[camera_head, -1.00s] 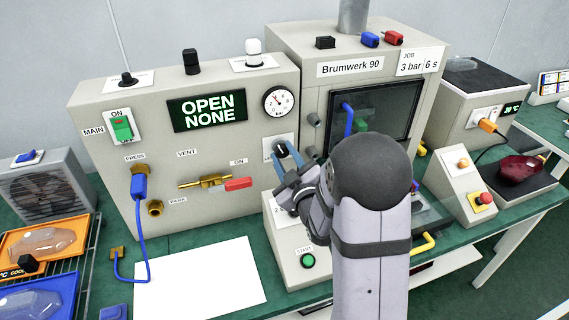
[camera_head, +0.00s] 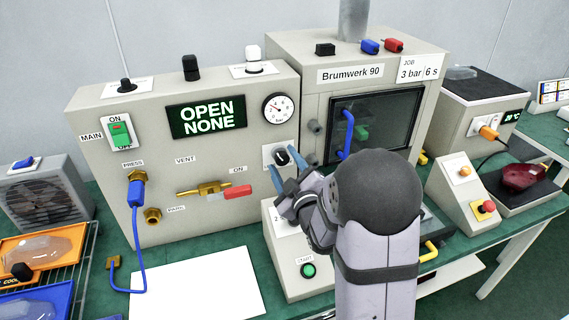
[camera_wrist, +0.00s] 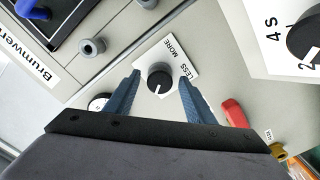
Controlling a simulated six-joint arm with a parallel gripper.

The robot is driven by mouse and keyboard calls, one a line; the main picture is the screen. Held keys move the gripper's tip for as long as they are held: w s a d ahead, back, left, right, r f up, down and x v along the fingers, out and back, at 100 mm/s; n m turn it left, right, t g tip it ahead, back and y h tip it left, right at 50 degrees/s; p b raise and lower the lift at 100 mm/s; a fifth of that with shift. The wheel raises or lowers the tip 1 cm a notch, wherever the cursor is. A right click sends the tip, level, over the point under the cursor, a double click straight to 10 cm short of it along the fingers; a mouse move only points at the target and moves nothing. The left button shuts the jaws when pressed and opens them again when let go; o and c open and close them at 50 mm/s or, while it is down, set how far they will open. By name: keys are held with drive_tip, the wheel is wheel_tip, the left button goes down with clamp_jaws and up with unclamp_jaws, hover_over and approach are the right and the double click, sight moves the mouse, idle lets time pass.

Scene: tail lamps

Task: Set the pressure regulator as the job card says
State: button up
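The pressure regulator is a black round knob (camera_head: 282,157) on a white plate on the grey panel's front. In the wrist view the knob (camera_wrist: 160,81) has a white mark pointing down, and its plate reads MORE and LESS. My gripper (camera_head: 280,160) is open, its blue fingers on either side of the knob; it also shows in the wrist view (camera_wrist: 160,76). A gap shows between each finger and the knob. The round gauge (camera_head: 279,108) sits above the knob; its needle is too small to read exactly.
A dark display (camera_head: 208,115) reads OPEN NONE. Below the regulator is a box with a timer dial (camera_wrist: 306,38) and green START button (camera_head: 308,270). A red-handled valve (camera_head: 236,192) is left of the regulator. The oven door (camera_head: 385,125) is right of it.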

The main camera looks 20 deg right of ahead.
drive_tip(key=shift+r, duration=0.15)
wheel_tip(320, 180, up, 10)
drive_tip(key=shift+f+b, duration=0.15)
drive_tip(key=shift+b, duration=0.25)
idle(0.3)
drive_tip(key=s+f+m+p, duration=0.7)
drive_tip(key=f+m+p, duration=0.2)
drive_tip(key=m, duration=0.8)
drive_tip(key=shift+s+f+p, duration=0.15)
drive_tip(key=shift+f+p, duration=0.25)
drive_tip(key=shift+p, duration=0.25)
drive_tip(key=shift+d, duration=0.1)
